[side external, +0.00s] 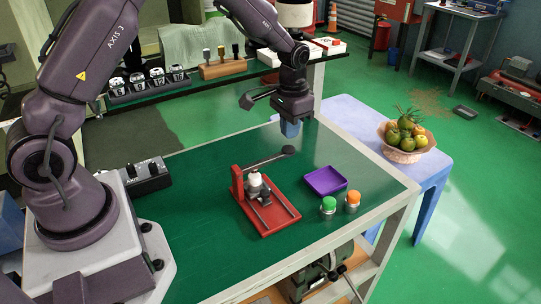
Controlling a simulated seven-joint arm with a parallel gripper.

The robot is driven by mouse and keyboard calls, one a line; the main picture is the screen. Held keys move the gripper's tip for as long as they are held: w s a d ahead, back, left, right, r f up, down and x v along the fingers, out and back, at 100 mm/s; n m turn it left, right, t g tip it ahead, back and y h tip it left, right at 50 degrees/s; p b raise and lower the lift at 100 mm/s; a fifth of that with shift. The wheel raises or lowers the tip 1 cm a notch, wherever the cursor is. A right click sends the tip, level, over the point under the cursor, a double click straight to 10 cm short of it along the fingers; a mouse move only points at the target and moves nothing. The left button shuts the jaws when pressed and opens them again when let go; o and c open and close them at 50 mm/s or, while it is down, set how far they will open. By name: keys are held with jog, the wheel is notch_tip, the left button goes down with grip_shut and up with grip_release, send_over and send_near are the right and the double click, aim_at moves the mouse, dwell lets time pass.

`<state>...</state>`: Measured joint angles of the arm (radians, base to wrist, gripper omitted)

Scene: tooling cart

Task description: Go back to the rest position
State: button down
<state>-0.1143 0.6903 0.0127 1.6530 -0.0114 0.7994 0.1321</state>
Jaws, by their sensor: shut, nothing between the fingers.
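My gripper (290,128) hangs from my dark purple arm above the far right part of the green cart top (200,215). Its jaws are small and bluish in the side external view, pointing down. It is shut and holds nothing. It is apart from the things on the cart. A red press-like fixture (267,212) with a long dark lever stands on the cart below my gripper, with a white-topped part (254,180) on it.
A purple tray (325,181), a green-topped jar (328,204) and an orange-topped jar (352,200) sit right of the fixture. A black switch box (147,177) is at left. A fruit basket (404,155) stands on a pale table beyond. A shelf (200,88) with tools runs behind.

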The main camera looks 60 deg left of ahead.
jog(key=shift+r, duration=0.8)
jog(key=s, duration=0.3)
jog(key=shift+s+d+r+g, duration=0.15)
jog(key=shift+s+d+g, duration=0.15)
jog(key=shift+g, duration=0.1)
jog(key=s+d+r+t, duration=0.2)
jog(key=s+r+t, duration=0.1)
jog(key=s+r, duration=0.6)
jog(key=s+d+r+t, duration=0.3)
jog(key=s+r, duration=0.7)
jog(key=s, duration=0.2)
